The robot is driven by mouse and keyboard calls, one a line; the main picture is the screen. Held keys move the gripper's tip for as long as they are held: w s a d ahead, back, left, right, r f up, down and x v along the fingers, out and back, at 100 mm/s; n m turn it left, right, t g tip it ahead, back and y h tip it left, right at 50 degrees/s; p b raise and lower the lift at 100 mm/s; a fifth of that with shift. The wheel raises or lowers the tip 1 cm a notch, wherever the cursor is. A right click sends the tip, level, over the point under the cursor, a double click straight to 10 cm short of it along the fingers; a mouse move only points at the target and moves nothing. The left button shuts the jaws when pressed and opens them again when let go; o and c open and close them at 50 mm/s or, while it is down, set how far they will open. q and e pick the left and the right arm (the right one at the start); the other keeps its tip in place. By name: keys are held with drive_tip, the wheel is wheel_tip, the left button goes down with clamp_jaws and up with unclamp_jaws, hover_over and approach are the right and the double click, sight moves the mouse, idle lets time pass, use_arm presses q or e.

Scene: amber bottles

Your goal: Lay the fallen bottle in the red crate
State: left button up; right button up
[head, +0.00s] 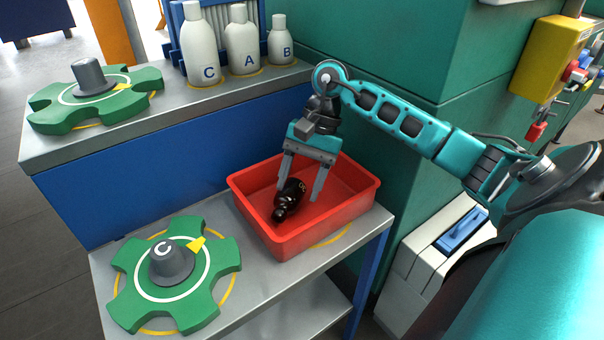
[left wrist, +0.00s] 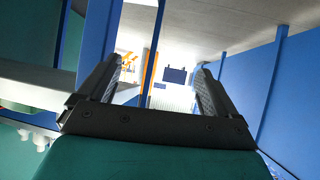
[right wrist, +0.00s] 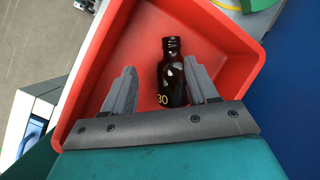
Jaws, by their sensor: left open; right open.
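The dark amber bottle (head: 288,199) lies on its side inside the red crate (head: 303,237). In the right wrist view the bottle (right wrist: 172,75) shows its neck pointing away and a yellow "30" near its base. My right gripper (head: 301,193) is open and reaches down into the crate over the bottle. In the right wrist view one finger of the right gripper (right wrist: 163,85) overlaps the bottle's right side, and the other stands apart to its left; I cannot tell if they touch. My left gripper (left wrist: 163,75) is open and empty, away from the crate.
The crate stands on a grey lower shelf (head: 262,318) beside a green wheel marked C (head: 205,290). The upper shelf (head: 185,104) holds another green wheel (head: 52,109) and white bottles C (head: 200,45), A (head: 241,45) and B (head: 280,42). A green cabinet (head: 410,50) stands behind.

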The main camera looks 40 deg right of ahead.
use_arm(q)
drive_tip(key=shift+w, duration=0.1)
drive_tip(key=s+a+r+y+p, duration=0.1)
drive_tip(key=s+a+r+p, duration=0.1)
drive_tip(key=r+p, duration=0.5)
drive_tip(key=a+p, duration=0.1)
drive_tip(key=p, duration=0.3)
use_arm(e)
wheel_tip(320, 180, up, 20)
use_arm(q)
drive_tip(key=shift+w+d+r, duration=0.1)
drive_tip(key=shift+w, duration=0.1)
